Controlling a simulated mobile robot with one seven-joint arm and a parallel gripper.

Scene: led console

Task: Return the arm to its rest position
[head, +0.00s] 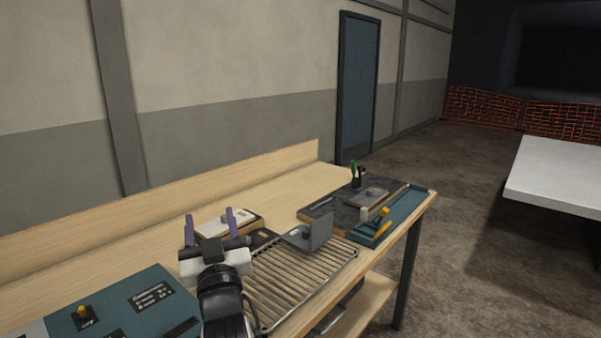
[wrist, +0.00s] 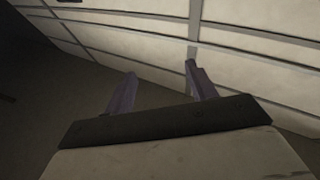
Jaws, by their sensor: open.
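My gripper (head: 210,228) shows in the head view above the left-middle part of the wooden workbench (head: 270,192). Its two purple fingers stand apart and point up and away from me, with nothing between them. In the wrist view my gripper (wrist: 158,92) is also open and empty, facing a pale wall (wrist: 130,45) with grey strips. My arm rises from the bottom of the head view and hides part of the bench. The led console, a teal panel (head: 150,295) with a yellow-topped knob (head: 83,312), lies to the left of my arm.
A wire rack (head: 300,275) lies right of my arm, with a grey bracket-like piece (head: 312,235) at its back. A dark mat (head: 340,208) and a teal tray (head: 408,212) lie farther right. A white table (head: 560,175) stands apart. The air above the bench looks clear.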

